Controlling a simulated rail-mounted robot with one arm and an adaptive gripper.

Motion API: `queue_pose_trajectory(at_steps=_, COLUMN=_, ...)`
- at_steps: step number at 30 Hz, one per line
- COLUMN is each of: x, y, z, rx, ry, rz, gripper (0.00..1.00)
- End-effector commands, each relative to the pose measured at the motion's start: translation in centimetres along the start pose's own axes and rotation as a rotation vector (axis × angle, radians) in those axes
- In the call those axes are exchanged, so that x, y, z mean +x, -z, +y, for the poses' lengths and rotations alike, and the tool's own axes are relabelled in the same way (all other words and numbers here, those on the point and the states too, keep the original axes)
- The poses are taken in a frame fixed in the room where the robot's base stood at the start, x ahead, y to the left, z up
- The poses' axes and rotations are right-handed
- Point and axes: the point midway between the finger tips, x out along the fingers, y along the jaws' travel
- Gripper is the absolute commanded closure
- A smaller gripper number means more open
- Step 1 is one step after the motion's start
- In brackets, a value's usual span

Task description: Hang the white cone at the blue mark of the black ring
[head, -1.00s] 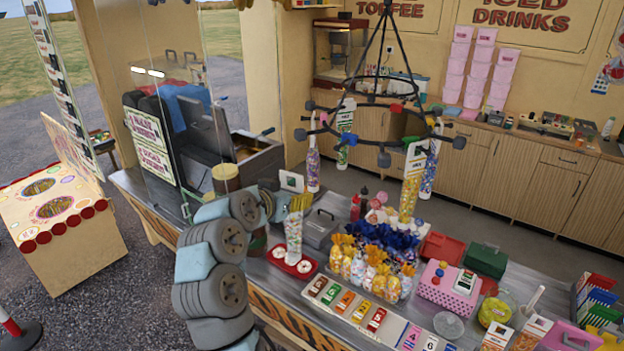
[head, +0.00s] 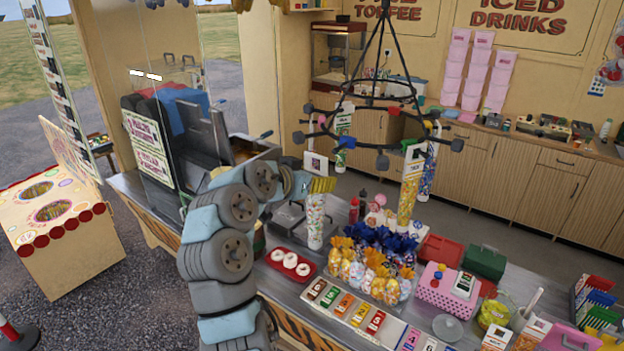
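The white cone (head: 315,222) hangs upright, tip down, above the counter, with a white picture card (head: 315,166) at its top. My gripper (head: 322,185) is at its upper end and appears shut on it; the fingers are small and partly hidden. The black ring (head: 375,105) hangs from dark rods behind and to the right of the cone, higher up. Several small knobs and coloured marks sit around it, including a red one (head: 393,111).
A yellow cone (head: 409,195), a blue-speckled cone (head: 428,172) and a green-white cone (head: 342,150) hang from the ring. Below stand blue and orange sweet bags (head: 375,262), a red tray of white rings (head: 290,264) and bottles. A clear panel stands left.

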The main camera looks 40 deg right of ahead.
Motion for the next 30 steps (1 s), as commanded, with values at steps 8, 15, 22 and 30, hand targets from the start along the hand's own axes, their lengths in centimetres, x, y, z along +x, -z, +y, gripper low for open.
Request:
queue_pose_trajectory(at_steps=8, x=1.2, y=0.7, z=0.0, rx=0.001, ry=0.002, rz=0.003, gripper=0.78)
queue_pose_trajectory(at_steps=15, x=2.3, y=1.1, z=0.0, rx=0.002, ry=0.000, rz=0.003, gripper=0.78)
queue_pose_trajectory(at_steps=22, x=3.4, y=1.4, z=0.0, rx=0.000, ry=0.000, rz=0.000, gripper=0.78)
queue_pose_trajectory(at_steps=30, x=4.5, y=1.9, z=0.0, rx=0.000, ry=0.001, rz=0.003, gripper=0.78)
